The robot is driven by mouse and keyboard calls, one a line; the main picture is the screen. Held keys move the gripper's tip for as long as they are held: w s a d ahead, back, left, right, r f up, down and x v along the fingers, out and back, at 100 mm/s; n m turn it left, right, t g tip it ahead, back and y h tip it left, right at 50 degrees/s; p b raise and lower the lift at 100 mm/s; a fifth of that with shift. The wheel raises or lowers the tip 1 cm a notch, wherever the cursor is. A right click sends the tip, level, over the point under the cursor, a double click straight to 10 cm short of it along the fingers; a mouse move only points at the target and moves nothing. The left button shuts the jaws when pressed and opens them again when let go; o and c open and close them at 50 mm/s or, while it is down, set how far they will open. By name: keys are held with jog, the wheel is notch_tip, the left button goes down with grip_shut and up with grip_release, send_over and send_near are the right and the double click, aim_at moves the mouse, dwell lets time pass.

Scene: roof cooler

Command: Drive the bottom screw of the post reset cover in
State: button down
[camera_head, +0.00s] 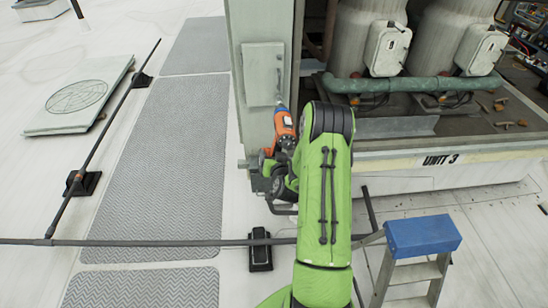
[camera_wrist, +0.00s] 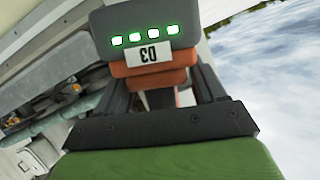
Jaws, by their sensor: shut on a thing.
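The post reset cover (camera_head: 264,74) is a pale grey-green plate on the corner post (camera_head: 246,20) of the unit. An orange and dark power driver (camera_head: 284,128) is in my gripper (camera_head: 277,172), below the cover. Its nose points up toward the cover's lower edge. I cannot tell whether the bit touches the bottom screw, which is too small to make out. My gripper's dark fingers (camera_wrist: 160,100) are shut on the driver.
The open unit bay with a green pipe (camera_head: 415,84) and two tanks is right of the post. A blue-topped stepladder (camera_head: 422,236) stands at the lower right. A dark rail (camera_head: 150,242) crosses the roof on the left. Grey walkway mats (camera_head: 165,150) lie left of the post.

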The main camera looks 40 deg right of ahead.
jog(key=shift+w+d+r+p, duration=0.25)
jog(key=shift+w+d+p, duration=0.35)
jog(key=shift+w, duration=0.25)
dwell(1.1)
jog(key=shift+w+d+f+b, duration=0.15)
jog(key=shift+w+f+b, duration=0.05)
jog(key=shift+b, duration=1.1)
dwell(0.7)
jog(key=shift+w+d+r+b, duration=0.1)
jog(key=shift+w+b, duration=0.05)
jog(key=shift+b, duration=0.7)
dwell(0.5)
jog(key=s+a+b, duration=0.4)
jog(key=s+b, duration=0.1)
jog(key=shift+s, duration=0.4)
dwell(0.8)
dwell(0.8)
